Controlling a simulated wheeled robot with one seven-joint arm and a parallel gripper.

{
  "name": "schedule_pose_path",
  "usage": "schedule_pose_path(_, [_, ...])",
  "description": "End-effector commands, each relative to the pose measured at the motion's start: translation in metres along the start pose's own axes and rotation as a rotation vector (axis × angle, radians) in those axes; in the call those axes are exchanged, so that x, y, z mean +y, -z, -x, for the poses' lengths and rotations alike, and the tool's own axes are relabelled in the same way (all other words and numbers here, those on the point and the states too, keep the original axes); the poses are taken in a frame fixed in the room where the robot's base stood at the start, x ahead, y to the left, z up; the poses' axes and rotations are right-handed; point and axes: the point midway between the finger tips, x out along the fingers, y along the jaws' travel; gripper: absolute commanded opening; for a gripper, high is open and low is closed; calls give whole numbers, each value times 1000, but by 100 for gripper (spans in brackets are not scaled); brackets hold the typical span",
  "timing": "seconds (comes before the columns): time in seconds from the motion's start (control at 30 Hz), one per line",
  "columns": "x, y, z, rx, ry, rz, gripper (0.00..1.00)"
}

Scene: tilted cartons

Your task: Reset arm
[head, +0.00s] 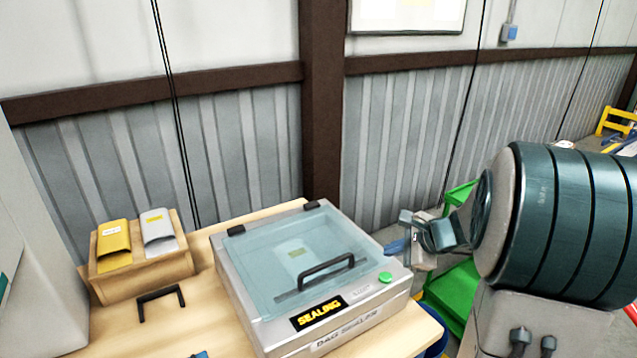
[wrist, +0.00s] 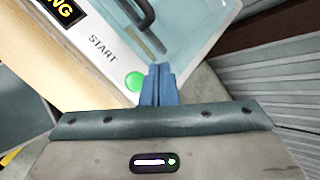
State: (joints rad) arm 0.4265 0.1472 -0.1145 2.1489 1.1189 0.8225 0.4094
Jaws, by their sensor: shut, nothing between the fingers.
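My gripper (wrist: 159,80) is shut and empty, its blue fingers together in the wrist view. In the head view my gripper (head: 392,247) is at the right of the bag sealer (head: 340,325), close to its right edge. The bag sealer is a metal box with a closed clear lid, a black handle and a display reading "SEALING". Its green start button (head: 385,277) is on the front right corner, and the button also shows in the wrist view (wrist: 134,82) just left of the fingertips. A pale packet with a yellow label shows through the lid.
The sealer stands on a wooden table (head: 190,330). A tilted wooden carton (head: 145,272) at the left holds a yellow pouch (head: 114,246) and a silver pouch (head: 159,232). A black handle-shaped piece (head: 161,297) is in front of it. Green shelving (head: 455,293) stands at the right.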

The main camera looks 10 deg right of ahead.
Motion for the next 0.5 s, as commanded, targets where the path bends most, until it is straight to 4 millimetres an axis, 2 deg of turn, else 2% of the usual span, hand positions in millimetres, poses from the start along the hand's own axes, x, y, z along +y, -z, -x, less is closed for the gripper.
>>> schedule_pose_path(0.07, [8,-14,2,-4,-29,71,0])
schedule_pose_path(0.17, [31,-43,8,-9,-103,247,0])
schedule_pose_path(0.3, [79,-84,24,-10,-246,604,0])
schedule_pose_path(0.4, [114,-103,40,-4,-349,869,0])
schedule_pose_path(0.5, [145,-112,56,11,-444,1130,0])
